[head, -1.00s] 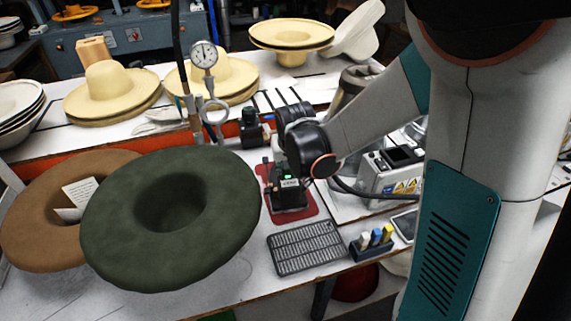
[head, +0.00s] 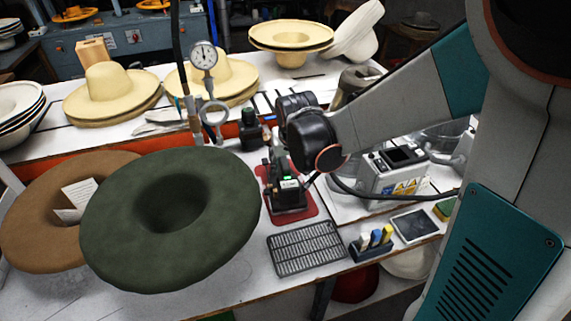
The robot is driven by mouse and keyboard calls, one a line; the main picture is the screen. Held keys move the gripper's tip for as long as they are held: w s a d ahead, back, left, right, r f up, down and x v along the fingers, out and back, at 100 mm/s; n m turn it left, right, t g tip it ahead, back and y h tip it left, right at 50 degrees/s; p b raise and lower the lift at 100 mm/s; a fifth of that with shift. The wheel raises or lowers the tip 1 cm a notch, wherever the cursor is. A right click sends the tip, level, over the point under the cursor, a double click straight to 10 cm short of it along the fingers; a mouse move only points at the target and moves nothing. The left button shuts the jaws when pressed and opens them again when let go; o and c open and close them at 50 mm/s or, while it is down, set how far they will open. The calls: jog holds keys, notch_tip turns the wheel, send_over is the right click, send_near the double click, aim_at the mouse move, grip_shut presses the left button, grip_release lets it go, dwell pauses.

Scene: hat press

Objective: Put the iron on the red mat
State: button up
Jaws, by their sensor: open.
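The iron (head: 289,199) is a dark, boxy thing with a small lit green patch. It rests on the red mat (head: 310,210), which shows around its base. A dark cord runs near it toward a grey control box (head: 392,173) on the right. My gripper (head: 277,165) is open, just behind and above the iron. Its dark fingers are small and overlap the iron's upper part, so I cannot tell whether they touch it. My wrist hides part of the bench behind.
A metal grid rest (head: 306,248) lies in front of the mat, beside a small holder of coloured sticks (head: 372,243). A large green hat (head: 110,235) fills the left, partly over a brown one (head: 35,225). A pressure gauge (head: 203,56) stands behind.

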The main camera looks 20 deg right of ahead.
jog(key=v, duration=0.8)
jog(key=s+r+t, duration=0.1)
jog(key=s, duration=0.8)
jog(key=s+r+n+t, duration=0.1)
jog(key=s+r, duration=0.1)
jog(key=s, duration=0.7)
jog(key=shift+d+r+y, duration=0.3)
jog(key=shift+d+r, duration=0.05)
jog(key=shift+d, duration=0.05)
